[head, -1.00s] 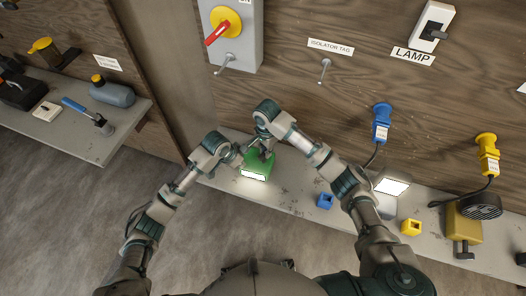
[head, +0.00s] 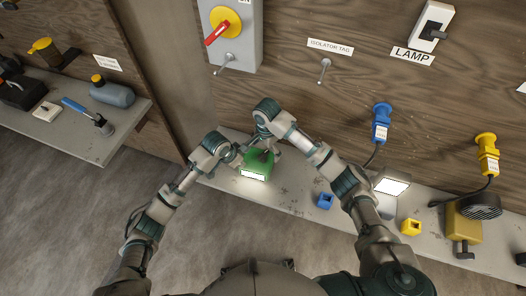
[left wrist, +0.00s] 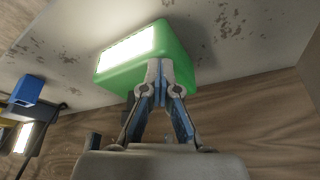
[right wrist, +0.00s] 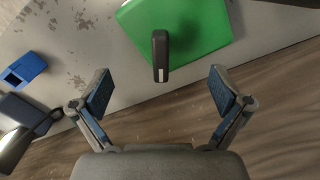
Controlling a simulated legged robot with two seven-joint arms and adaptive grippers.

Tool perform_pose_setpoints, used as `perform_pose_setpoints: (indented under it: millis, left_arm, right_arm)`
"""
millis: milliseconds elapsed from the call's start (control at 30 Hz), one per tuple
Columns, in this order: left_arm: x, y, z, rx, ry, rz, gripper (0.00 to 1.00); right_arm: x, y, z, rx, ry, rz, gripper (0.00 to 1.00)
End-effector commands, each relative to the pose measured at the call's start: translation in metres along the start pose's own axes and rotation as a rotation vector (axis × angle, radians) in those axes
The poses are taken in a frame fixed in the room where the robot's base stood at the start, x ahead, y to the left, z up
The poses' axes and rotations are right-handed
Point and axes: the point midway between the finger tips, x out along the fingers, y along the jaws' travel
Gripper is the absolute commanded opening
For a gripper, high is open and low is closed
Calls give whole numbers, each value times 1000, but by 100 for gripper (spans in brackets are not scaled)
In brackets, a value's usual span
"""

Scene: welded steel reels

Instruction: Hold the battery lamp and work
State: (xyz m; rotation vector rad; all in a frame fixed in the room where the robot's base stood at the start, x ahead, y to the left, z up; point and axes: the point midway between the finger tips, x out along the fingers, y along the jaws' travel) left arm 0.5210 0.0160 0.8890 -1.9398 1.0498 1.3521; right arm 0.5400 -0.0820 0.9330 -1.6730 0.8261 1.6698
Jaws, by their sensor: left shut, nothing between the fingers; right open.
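The battery lamp (head: 257,165) is a green box with a lit white panel, standing on the grey shelf below the isolator. In the left wrist view the lamp (left wrist: 180,60) is just beyond my left gripper (left wrist: 155,68), whose fingers are closed together with nothing between them, close to or touching its green side. In the right wrist view the lamp's dark handle (right wrist: 160,55) stands between the spread fingers of my right gripper (right wrist: 160,88), which is open and not touching it. In the head view both hands crowd around the lamp and the fingertips are hard to see.
A blue socket block (head: 325,201), a second lit lamp (head: 391,186) and a yellow block (head: 410,227) stand right along the shelf. A red-handled isolator (head: 225,22) and a switch marked LAMP (head: 432,26) are on the wooden wall. A side shelf (head: 85,138) at left holds tools.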

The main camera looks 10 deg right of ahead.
Motion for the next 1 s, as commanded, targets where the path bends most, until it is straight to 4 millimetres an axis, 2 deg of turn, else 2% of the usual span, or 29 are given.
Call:
perform_pose_setpoints:
  millis: [33, 533, 700, 1000]
  left_arm:
    - [7, 2, 7, -3, -19, 6, 0]
    - [7, 2, 7, -3, -19, 6, 0]
    - [7, 2, 7, -3, -19, 6, 0]
    - [7, 2, 7, -3, -19, 6, 0]
  right_arm:
    - [-4, -1, 0, -1, 0, -3, 100]
    - [-58, -1, 0, 0, 1, -3, 100]
    - [-65, 0, 0, -1, 0, -1, 100]
    - [-65, 0, 0, -1, 0, -1, 100]
